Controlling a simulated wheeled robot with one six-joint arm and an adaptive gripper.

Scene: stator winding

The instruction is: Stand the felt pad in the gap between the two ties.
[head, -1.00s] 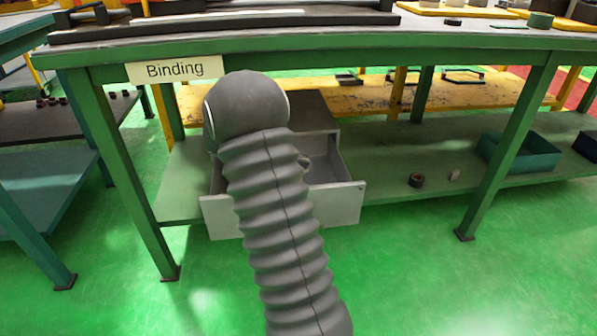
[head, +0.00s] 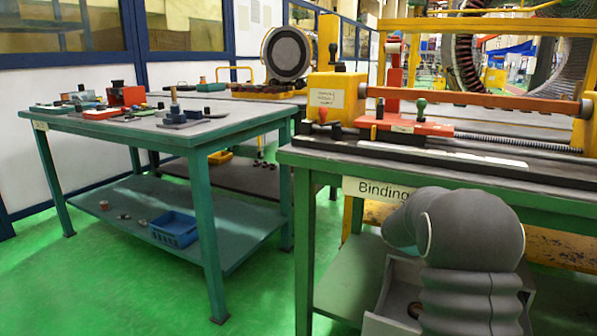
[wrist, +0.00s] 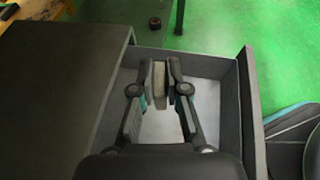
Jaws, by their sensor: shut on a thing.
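In the wrist view my gripper (wrist: 160,85) is shut on a small upright light grey-beige slab, which looks like the felt pad (wrist: 159,80). The pad is between the fingertips, over the open grey drawer (wrist: 246,100). In the head view my arm hides the gripper and the pad; the drawer (head: 381,327) shows beside my arm under the Binding bench. I cannot make out the two ties in any current view.
The Binding bench (head: 300,155) carries a red and yellow fixture (head: 420,127) with a long orange bar. A green table (head: 190,145) with small tools stands left. A large wound ring (head: 468,60) stands behind at upper right. Green floor is clear between the tables.

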